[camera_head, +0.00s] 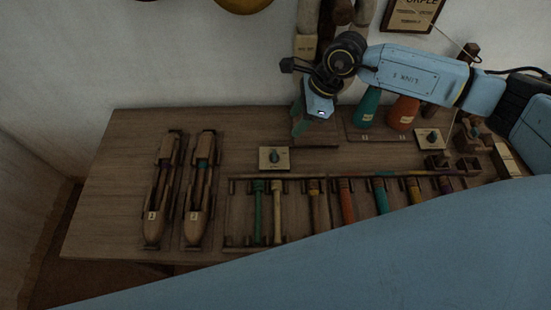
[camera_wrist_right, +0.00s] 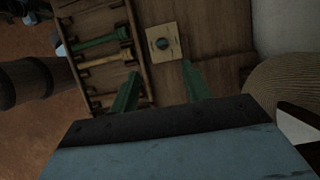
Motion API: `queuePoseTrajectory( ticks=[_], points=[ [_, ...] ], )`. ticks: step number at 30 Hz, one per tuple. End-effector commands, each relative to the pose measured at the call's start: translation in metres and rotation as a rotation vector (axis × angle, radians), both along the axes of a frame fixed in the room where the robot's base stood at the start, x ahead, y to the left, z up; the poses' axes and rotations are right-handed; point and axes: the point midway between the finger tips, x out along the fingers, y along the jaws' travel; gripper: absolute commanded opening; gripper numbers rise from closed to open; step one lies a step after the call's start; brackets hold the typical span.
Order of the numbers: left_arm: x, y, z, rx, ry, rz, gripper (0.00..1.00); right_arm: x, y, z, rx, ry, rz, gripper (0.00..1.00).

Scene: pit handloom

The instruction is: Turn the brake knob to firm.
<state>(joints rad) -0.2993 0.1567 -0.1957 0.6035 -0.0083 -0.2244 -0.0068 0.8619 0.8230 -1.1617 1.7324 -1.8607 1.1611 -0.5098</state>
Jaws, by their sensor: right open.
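A teal knob on a pale square plate (camera_head: 274,158) sits on the wooden table, left of my right gripper. A second similar knob plate (camera_head: 431,139) is farther right. The markings are too small to tell which is the brake knob or how either is set. My right gripper (camera_head: 300,127) hangs above the table, to the right of the first plate. In the right wrist view its green fingers (camera_wrist_right: 161,72) are apart and empty. The nearer knob plate (camera_wrist_right: 162,44) shows beyond and between the fingertips, not touched. My left gripper is out of view.
A rack (camera_head: 228,215) of several coloured bobbins is just in front of the first plate. Two wooden shuttles (camera_head: 154,215) lie at the left. Teal and orange cones (camera_head: 403,112) stand behind at the right. The table's left front corner is clear.

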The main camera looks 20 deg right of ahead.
Motion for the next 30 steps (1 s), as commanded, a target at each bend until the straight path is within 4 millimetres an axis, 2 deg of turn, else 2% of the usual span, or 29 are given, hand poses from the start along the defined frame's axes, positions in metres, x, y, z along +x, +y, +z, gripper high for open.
queuePoseTrajectory(
  ticks=[1, 3, 10, 13, 24, 30],
  points=[
    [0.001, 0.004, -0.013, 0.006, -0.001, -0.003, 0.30, 0.000, 0.000, -0.013, 0.001, -0.001, 0.000, 0.47],
    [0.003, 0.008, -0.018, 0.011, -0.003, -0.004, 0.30, 0.000, 0.000, -0.018, 0.001, -0.001, 0.000, 0.47],
    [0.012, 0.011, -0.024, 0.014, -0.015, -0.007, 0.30, 0.001, 0.002, -0.029, 0.002, -0.001, 0.000, 0.47],
    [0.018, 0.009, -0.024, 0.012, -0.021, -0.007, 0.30, 0.002, 0.007, -0.039, 0.002, 0.001, 0.001, 0.47],
    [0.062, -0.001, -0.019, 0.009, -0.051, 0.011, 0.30, 0.010, 0.035, -0.111, 0.002, 0.002, 0.000, 0.47],
    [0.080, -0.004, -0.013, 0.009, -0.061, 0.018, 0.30, 0.013, 0.045, -0.137, 0.000, 0.002, -0.001, 0.47]
  ],
)
